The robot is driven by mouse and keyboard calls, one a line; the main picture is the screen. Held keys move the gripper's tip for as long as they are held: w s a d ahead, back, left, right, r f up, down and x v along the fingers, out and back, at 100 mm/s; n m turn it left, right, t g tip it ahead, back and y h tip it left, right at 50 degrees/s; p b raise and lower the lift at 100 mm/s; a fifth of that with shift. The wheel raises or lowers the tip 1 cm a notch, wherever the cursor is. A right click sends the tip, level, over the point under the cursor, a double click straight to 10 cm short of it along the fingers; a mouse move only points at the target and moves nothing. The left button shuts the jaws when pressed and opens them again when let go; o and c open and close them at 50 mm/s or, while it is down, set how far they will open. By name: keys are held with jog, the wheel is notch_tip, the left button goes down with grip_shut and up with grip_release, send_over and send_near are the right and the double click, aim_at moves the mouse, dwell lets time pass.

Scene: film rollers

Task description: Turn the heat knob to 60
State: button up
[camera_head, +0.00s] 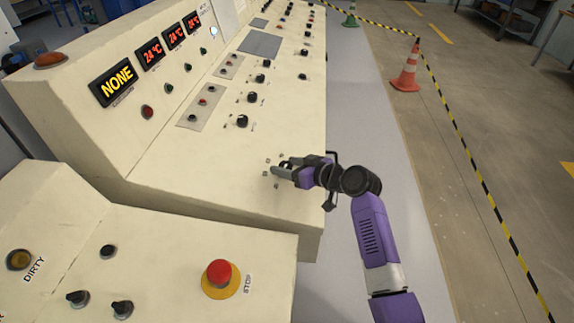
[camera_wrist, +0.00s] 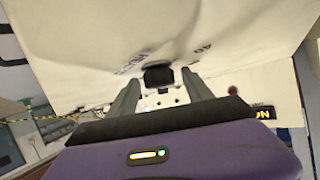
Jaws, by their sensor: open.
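A black knob (camera_wrist: 158,75) sits on the cream panel in the wrist view, with small upside-down printed marks around it that are too blurred to read surely. My gripper (camera_wrist: 160,88) is open, with one grey finger on each side of the knob. I cannot tell whether the fingers touch it. In the head view, my gripper (camera_head: 281,170) is low over the near right part of the console (camera_head: 190,172), among small printed labels. There it mostly hides the knob, so the knob's setting cannot be read.
Other black knobs (camera_head: 242,121) run up the console. A display (camera_head: 117,82) reads NONE, and others (camera_head: 152,53) read 24 °C. A red stop button (camera_head: 219,272) is on the nearer panel. An orange cone (camera_head: 407,70) stands on the floor to the right.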

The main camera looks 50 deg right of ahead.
jog(key=shift+w, duration=0.1)
grip_shut()
